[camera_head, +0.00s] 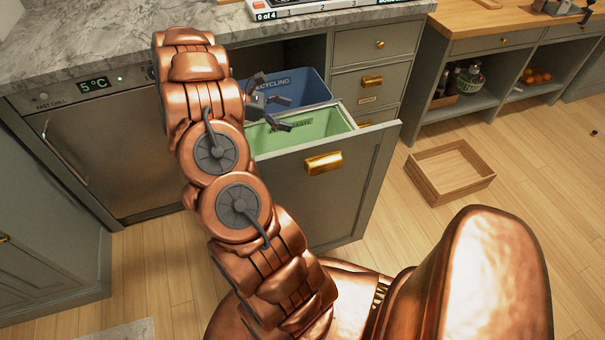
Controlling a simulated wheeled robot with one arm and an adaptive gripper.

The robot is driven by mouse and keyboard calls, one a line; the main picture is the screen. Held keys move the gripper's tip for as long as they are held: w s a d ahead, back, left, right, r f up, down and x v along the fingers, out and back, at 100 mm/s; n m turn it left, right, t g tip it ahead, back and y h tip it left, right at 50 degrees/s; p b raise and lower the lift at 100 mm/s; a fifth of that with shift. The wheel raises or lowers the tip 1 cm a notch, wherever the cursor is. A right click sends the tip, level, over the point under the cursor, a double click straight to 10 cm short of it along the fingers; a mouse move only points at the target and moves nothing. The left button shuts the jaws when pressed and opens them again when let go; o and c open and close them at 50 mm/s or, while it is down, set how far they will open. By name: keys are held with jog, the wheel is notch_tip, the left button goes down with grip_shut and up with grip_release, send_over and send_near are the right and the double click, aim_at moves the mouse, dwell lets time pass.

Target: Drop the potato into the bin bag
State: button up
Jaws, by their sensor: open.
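A pulled-out drawer (345,190) holds a green bin (335,123), whose label is partly hidden but ends in what looks like "WASTE", and a blue bin (305,85) marked "RECYCLING" behind it. I cannot tell whether the green lining is a bag. My gripper (287,113) is open over the bins, near the left part of the green one, with no object visible between its fingers. I see no potato; the inside of the green bin is partly hidden by its front wall and my gripper.
A marble counter (90,35) and a chiller (115,155) reading 5 °C are at left. An empty shallow wooden crate (427,184) lies on the floor at right. Shelves (470,103) with bottles and oranges (537,75) stand behind it. The floor at right is mostly clear.

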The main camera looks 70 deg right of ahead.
jog(key=v, duration=0.7)
jog(key=shift+w+a, duration=0.25)
jog(key=shift+w, duration=0.05)
jog(key=shift+r, duration=0.15)
jog(key=a+r+t+y+p, duration=0.1)
jog(key=a+r+t, duration=0.1)
jog(key=a+r, duration=0.35)
jog(key=a+r+t+p, duration=0.2)
jog(key=a, duration=0.7)
jog(key=a+r+t+y+p, duration=0.1)
jog(key=a+r+t, duration=0.15)
jog(key=a, duration=0.55)
jog(key=s+a+r+m+t+y+p, duration=0.1)
jog(key=s+a+r+m+t+p, duration=0.1)
jog(key=s+a, duration=0.5)
jog(key=s+a+r+m+t+y+p, duration=0.2)
jog(key=s+a, duration=0.5)
jog(key=a, duration=0.7)
jog(key=shift+a+r+m+y, duration=0.3)
jog(key=shift+r+m, duration=0.2)
jog(key=shift+r, duration=0.75)
